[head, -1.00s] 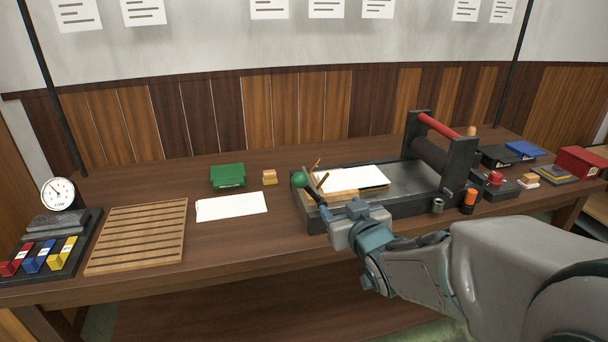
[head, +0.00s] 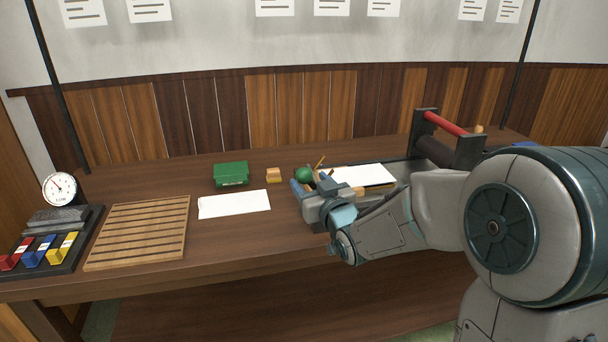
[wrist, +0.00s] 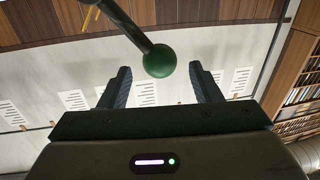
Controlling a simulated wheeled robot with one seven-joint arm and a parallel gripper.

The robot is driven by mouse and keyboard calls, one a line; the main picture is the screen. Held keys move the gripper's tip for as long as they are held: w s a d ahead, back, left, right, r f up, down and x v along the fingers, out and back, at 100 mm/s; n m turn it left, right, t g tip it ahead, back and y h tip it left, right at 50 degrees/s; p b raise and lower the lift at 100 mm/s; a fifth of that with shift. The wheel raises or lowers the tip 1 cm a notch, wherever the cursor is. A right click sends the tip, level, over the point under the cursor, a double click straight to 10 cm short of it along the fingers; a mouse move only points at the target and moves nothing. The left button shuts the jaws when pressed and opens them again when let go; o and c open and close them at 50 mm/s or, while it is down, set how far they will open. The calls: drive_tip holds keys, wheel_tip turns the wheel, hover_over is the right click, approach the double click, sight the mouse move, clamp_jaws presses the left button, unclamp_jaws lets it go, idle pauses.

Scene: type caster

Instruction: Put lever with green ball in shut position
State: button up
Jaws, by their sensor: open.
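The lever's green ball (head: 304,174) shows at the left end of the press bed in the head view. In the wrist view the green ball (wrist: 159,61) sits on the end of a dark rod (wrist: 127,24) that comes in from the upper left. My gripper (wrist: 160,82) is open, with one blue-grey finger on each side of the ball and a gap on both sides. In the head view my gripper (head: 305,190) is at the ball and hides the lever's lower part and pivot.
White paper (head: 365,175) lies on the press bed; the roller frame with a red bar (head: 445,123) stands at its right. A green box (head: 231,173), a small wooden block (head: 273,175), a white sheet (head: 234,204) and a slatted wooden rack (head: 138,232) lie to the left.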

sight(308, 179)
drive_tip(key=shift+x, duration=2.25)
drive_tip(key=c, duration=1.2)
drive_tip(key=shift+d, duration=0.1)
clamp_jaws()
